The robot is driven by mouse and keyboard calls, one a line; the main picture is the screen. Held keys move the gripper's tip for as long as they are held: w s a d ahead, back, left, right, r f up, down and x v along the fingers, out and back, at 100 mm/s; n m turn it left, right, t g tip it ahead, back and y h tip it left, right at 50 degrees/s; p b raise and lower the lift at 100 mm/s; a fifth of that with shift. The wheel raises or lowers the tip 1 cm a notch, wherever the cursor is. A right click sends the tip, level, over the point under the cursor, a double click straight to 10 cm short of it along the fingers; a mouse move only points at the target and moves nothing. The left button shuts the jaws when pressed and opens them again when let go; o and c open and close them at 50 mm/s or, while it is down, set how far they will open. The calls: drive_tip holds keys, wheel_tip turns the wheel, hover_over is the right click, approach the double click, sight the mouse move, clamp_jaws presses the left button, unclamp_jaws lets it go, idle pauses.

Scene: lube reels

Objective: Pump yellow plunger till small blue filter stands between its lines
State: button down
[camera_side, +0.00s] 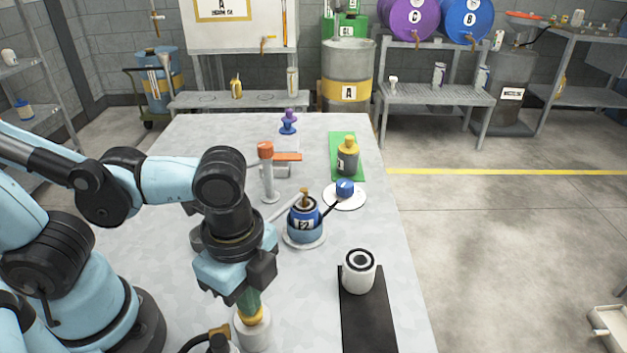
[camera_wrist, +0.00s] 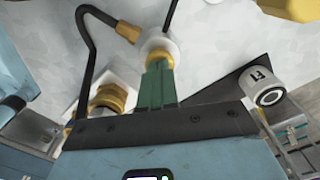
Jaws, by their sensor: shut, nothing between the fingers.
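My gripper (camera_side: 250,303) is shut, with its green fingers pointing down at the yellow plunger (camera_side: 262,317) on a white pump body (camera_side: 257,335). The fingertips are over or against the plunger; I cannot tell whether they touch. In the wrist view the shut fingers (camera_wrist: 158,78) end at the white and yellow pump top, and the fingers hide part of it. The small blue filter (camera_side: 304,214), marked E2, stands upright in a blue cup on a pale round base, right of my gripper. Its lines and level are too small to read.
A white filter (camera_side: 359,271) stands on a black mat (camera_side: 367,325) at right. An orange-topped post (camera_side: 267,175), a blue ball-shaped item (camera_side: 345,187) on a white disc and a yellow-capped bottle (camera_side: 348,157) on green stand farther back. A black hose (camera_wrist: 88,42) runs beside the pump.

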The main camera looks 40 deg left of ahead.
wheel_tip(320, 180, up, 8)
drive_tip(key=shift+f, duration=0.25)
idle(0.7)
idle(1.1)
drive_tip(key=w+a+f+n+t, duration=0.1)
drive_tip(key=w+a+n+t, duration=0.6)
drive_tip(key=w+a+n, duration=0.4)
drive_tip(key=a+n, duration=0.3)
drive_tip(key=n, duration=0.1)
drive_tip(key=shift+w+f, duration=0.2)
drive_tip(key=shift+w, duration=0.1)
drive_tip(key=shift+d+r, duration=0.1)
